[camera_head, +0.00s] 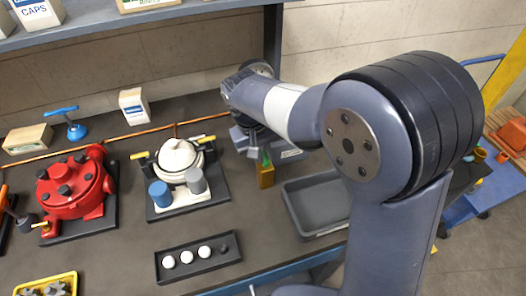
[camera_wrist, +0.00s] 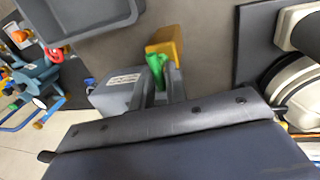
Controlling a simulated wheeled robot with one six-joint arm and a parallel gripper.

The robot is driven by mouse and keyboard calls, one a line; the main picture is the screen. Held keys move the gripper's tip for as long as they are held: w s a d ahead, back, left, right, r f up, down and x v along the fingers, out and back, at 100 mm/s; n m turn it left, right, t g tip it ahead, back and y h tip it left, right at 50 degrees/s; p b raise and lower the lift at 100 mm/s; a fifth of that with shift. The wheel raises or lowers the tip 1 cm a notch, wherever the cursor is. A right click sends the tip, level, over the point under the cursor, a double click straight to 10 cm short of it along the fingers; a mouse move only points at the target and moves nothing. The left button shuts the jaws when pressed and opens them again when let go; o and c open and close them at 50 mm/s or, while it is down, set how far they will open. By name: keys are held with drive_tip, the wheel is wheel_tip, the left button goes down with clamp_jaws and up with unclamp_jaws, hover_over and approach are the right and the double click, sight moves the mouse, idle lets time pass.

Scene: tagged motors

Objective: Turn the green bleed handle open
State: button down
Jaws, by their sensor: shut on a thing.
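The green bleed handle (camera_wrist: 157,68) stands between the two fingers of my gripper (camera_wrist: 156,82) in the wrist view. My gripper is shut on it. A brass-yellow block (camera_wrist: 170,48) is right beside the handle. In the head view the handle shows as a small green piece (camera_head: 266,157) above the yellow block (camera_head: 265,177), below my gripper (camera_head: 256,151). A grey box with a white label (camera_wrist: 112,88) is by the fingers. The fingers hide part of the handle, and its exact angle is hard to tell.
An empty grey tray (camera_head: 300,212) lies right of the yellow block. A white-topped motor (camera_head: 180,157) with yellow handles is to the left, with a red motor (camera_head: 72,187) farther left. A black tray with white balls (camera_head: 198,257) is in front. A shelf (camera_head: 130,24) runs behind.

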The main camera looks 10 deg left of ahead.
drive_tip(key=c, duration=1.5)
unclamp_jaws()
drive_tip(key=shift+o, duration=0.2)
wheel_tip(320, 180, up, 11)
drive_tip(key=s+a, duration=0.1)
drive_tip(key=shift+a+f+b, duration=0.2)
drive_tip(key=shift+a+b, duration=0.15)
drive_tip(key=shift+b, duration=0.05)
drive_tip(key=shift+s, duration=0.1)
drive_tip(key=f, duration=0.3)
drive_tip(key=d+f, duration=0.1)
drive_tip(key=f, duration=0.3)
drive_tip(key=w+f+p, duration=0.1)
drive_tip(key=f, duration=0.2)
drive_tip(key=shift+w+d+f, duration=0.1)
drive_tip(key=shift+d+f, duration=0.3)
drive_tip(key=shift+r, duration=0.1)
